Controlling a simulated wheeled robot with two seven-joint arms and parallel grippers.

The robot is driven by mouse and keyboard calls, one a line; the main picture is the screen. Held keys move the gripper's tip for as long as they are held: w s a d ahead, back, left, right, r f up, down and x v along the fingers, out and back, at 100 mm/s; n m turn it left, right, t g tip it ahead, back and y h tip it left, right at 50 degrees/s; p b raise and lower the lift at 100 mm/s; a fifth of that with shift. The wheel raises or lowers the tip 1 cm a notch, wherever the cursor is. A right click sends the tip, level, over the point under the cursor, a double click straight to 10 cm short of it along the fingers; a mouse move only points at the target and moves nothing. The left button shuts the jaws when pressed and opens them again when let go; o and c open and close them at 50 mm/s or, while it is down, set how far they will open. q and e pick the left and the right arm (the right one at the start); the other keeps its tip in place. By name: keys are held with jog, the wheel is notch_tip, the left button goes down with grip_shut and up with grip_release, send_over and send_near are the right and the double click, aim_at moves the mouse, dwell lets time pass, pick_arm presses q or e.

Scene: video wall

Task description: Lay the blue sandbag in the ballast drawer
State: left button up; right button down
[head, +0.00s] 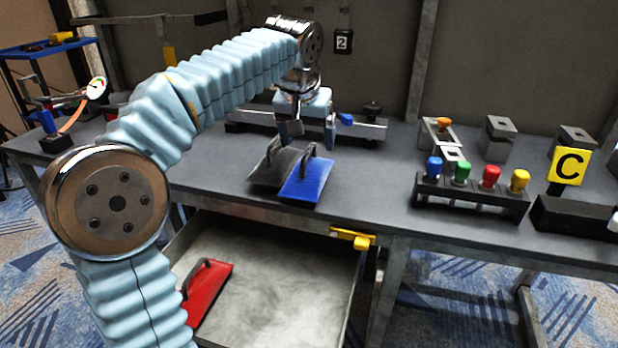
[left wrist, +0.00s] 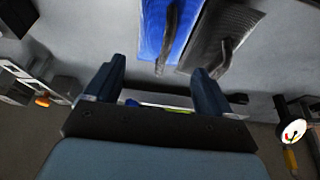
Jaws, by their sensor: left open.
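The blue sandbag (head: 305,185) lies on the workbench near its front edge, with a dark handle on top. A black sandbag (head: 268,168) lies against its left side. My left gripper (head: 312,138) is open and empty, pointing down just behind and above the two bags. My right gripper is not in view.
A rack with several coloured-capped plugs (head: 470,190) stands on the bench at the right, near a yellow C sign (head: 569,166). A yellow latch (head: 355,238) is at the drawer's right. The drawer's middle and right floor are clear.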

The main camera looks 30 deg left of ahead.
aim_at(308, 149)
pick_arm(q)
jog(key=x, duration=0.6)
jog(key=shift+a+f, duration=0.2)
jog(key=shift+f, duration=0.2)
grip_shut()
jog(key=shift+w+r, duration=0.1)
jog(key=shift+r, duration=0.05)
